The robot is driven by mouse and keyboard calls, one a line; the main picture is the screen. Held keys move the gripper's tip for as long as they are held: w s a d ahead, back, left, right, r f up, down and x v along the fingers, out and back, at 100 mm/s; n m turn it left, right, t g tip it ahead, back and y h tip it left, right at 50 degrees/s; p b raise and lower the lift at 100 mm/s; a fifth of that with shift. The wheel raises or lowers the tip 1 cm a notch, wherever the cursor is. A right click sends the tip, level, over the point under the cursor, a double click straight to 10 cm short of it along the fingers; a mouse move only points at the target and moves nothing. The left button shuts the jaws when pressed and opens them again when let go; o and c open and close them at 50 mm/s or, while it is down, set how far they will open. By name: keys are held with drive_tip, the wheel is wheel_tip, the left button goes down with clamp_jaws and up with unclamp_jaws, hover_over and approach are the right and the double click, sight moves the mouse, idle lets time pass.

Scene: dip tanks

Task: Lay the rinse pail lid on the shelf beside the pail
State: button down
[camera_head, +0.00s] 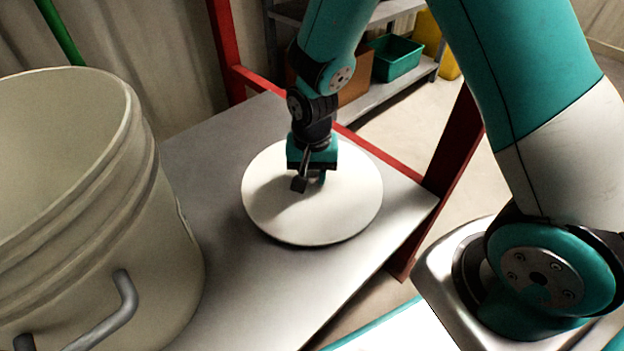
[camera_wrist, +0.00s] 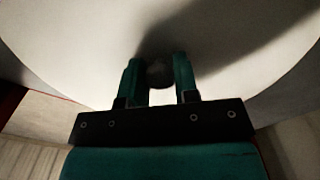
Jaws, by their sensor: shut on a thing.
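The rinse pail lid (camera_head: 350,215) is a flat, round, off-white disc. It is over the grey shelf to the right of the pail, level and at or just above the surface; I cannot tell if it fully rests there. It fills the upper part of the wrist view (camera_wrist: 80,60). My gripper (camera_head: 310,183) points down at the lid's middle. In the wrist view its two teal fingers (camera_wrist: 159,80) are shut on the lid's small round knob (camera_wrist: 159,74). The rinse pail (camera_head: 90,200) is large, cream and open-topped, with a grey handle, at the left.
The grey shelf (camera_head: 225,285) has a red frame (camera_head: 384,157) along its far and right edges. Bare shelf lies between pail and lid and in front of the lid. Behind stands a rack with a green bin (camera_head: 397,58). A green pole (camera_head: 60,32) is at the upper left.

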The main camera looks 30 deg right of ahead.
drive_tip(key=shift+f, duration=0.3)
drive_tip(key=c, duration=0.9)
unclamp_jaws()
drive_tip(key=shift+o, duration=0.2)
wheel_tip(320, 180, up, 12)
drive_tip(key=p, duration=0.6)
wheel_tip(320, 180, up, 9)
drive_tip(key=n+y, duration=0.2)
drive_tip(key=n, duration=0.2)
hover_over(312, 173)
drive_tip(key=s+a, duration=0.3)
drive_tip(key=s, duration=0.3)
drive_tip(key=s+a+r+n+y, duration=0.2)
drive_tip(key=s+r+n, duration=0.6)
drive_tip(key=s, duration=0.4)
drive_tip(key=shift+a+r+n, duration=0.3)
drive_tip(key=shift+a+r, duration=0.05)
drive_tip(key=shift+r, duration=0.15)
drive_tip(key=shift+s, duration=0.1)
